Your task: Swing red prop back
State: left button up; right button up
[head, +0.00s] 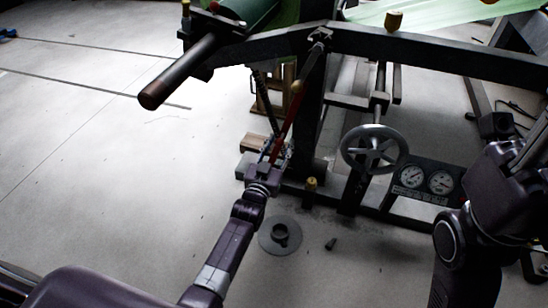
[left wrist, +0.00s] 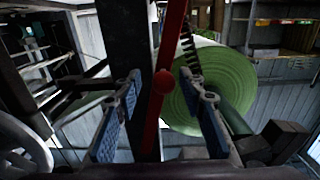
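The red prop (head: 286,121) is a thin red bar slanting down beside a dark upright post of the machine frame. In the left wrist view the red prop (left wrist: 172,45) runs from the top edge down the middle, with a round red knob (left wrist: 165,82) on or in front of it. My left gripper (head: 275,150) is at the lower part of the prop. In the left wrist view my left gripper (left wrist: 163,95) has its fingers wide apart, with the prop showing in the gap and no finger visibly touching it. My right arm shows at the right, but its gripper is not visible.
A handwheel (head: 374,150) and a panel with two gauges (head: 426,180) stand right of the post. A dark roller bar (head: 180,72) juts out left. A green roll (left wrist: 222,82) is behind. A grey disc (head: 280,236) lies on the floor.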

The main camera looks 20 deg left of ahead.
pick_arm(q)
jog(key=s, duration=1.1)
jog(key=shift+a, duration=0.1)
